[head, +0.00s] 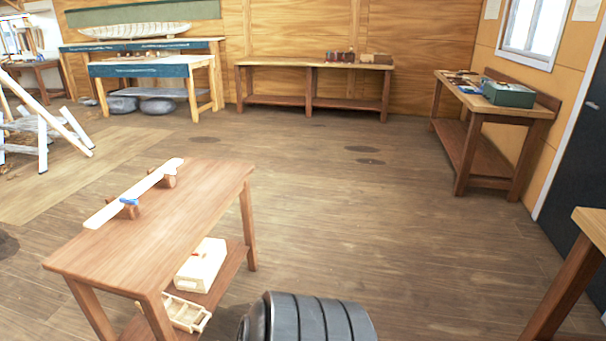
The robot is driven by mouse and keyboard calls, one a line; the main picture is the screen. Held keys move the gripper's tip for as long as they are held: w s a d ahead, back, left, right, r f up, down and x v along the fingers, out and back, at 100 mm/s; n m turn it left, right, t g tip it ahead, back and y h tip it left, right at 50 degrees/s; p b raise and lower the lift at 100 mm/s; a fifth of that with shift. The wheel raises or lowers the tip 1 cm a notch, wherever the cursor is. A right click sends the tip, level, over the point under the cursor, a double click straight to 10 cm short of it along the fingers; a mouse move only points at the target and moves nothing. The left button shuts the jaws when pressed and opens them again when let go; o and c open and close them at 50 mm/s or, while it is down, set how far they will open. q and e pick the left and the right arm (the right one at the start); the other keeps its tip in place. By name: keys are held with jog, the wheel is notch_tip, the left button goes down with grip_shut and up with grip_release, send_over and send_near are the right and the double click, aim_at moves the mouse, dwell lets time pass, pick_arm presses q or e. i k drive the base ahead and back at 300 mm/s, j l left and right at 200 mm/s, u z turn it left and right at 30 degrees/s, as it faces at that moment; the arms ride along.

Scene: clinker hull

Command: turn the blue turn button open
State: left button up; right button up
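A small blue piece (130,201), which looks like the blue turn button, sits at the near end of a pale plank (150,186) on the wooden workbench at the left. It is small in the head view, and I cannot tell its exact angle. The plank rests on two brown wooden blocks, the far one (170,181) near the middle of the bench. Neither of my grippers is in view.
The workbench (215,180) has a lower shelf holding a cream box (201,264) with a red part and a pale wooden frame (186,313). Open floor (370,220) lies right of it. Other benches stand along the back (345,66) and right (460,83).

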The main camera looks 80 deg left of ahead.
aim_at(128, 199)
jog(key=u, duration=2.55)
jog(key=i+j+u, duration=0.2)
jog(key=u, duration=0.25)
jog(key=i+j+u, duration=0.15)
jog(key=u, duration=0.3)
jog(key=i+u, duration=0.45)
jog(key=i+l, duration=0.15)
jog(key=l, duration=0.25)
